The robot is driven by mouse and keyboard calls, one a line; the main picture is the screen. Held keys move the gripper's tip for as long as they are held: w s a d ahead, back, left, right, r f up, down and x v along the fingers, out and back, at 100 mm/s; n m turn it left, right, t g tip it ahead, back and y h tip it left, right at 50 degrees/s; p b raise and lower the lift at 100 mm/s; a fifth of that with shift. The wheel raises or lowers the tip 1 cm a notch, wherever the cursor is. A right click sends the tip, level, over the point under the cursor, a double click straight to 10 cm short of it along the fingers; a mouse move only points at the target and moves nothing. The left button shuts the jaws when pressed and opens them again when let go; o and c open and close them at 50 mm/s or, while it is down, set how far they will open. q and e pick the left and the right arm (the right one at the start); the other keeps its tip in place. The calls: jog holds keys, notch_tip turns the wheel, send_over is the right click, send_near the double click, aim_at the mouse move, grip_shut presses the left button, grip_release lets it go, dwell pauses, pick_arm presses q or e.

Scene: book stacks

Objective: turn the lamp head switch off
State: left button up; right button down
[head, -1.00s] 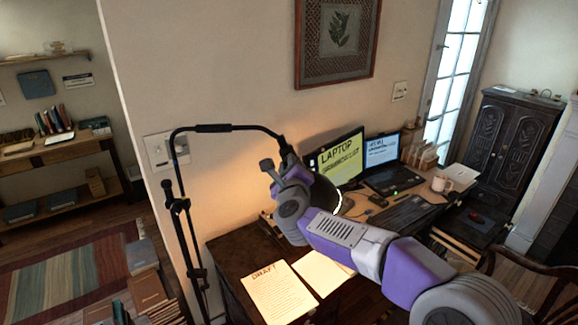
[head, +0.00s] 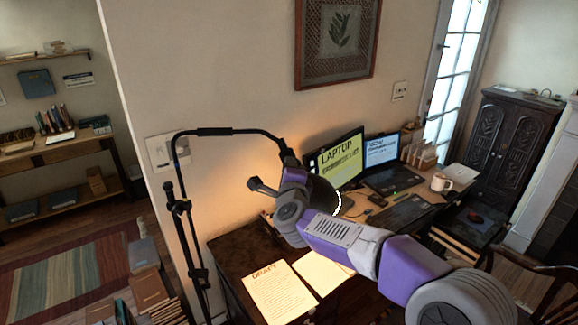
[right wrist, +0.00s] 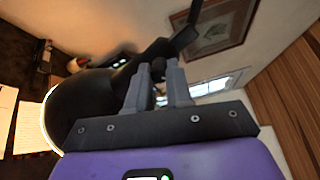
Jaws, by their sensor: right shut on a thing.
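The black floor lamp (head: 213,131) has a thin bent arm that reaches over the desk. Its dark dome-shaped lamp head (head: 322,196) glows at the rim, and warm light falls on the wall and papers. In the right wrist view the black lamp head (right wrist: 88,108) fills the left side. My right gripper (right wrist: 159,72) is shut on a small dark switch knob (right wrist: 158,68) beside the lamp head. The fingers mostly hide the knob. In the head view my right wrist covers part of the lamp head and the fingertips are hidden. My left gripper is not in view.
Under the lamp, a desk (head: 240,246) holds lit papers (head: 278,293), a monitor (head: 338,160), a laptop (head: 383,165) and a white mug (head: 441,182). The wall is close behind the lamp. A wooden chair (head: 535,275) stands at right; stacked books (head: 148,287) stand at lower left.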

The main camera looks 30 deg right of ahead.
jog(key=n+p, duration=0.2)
jog(key=n, duration=0.1)
jog(key=n+p, duration=0.1)
jog(key=n, duration=0.3)
jog(key=n+p, duration=0.2)
jog(key=n, duration=0.2)
jog(key=shift+r+p, duration=0.3)
jog(key=shift+n+h, duration=0.3)
jog(key=c, duration=1.2)
grip_release()
jog(key=shift+o, duration=0.9)
jog(key=shift+f, duration=0.15)
jog(key=b+v, duration=0.1)
jog(key=v, duration=0.6)
jog(key=shift+s+a, duration=0.2)
jog(key=shift+s, duration=0.05)
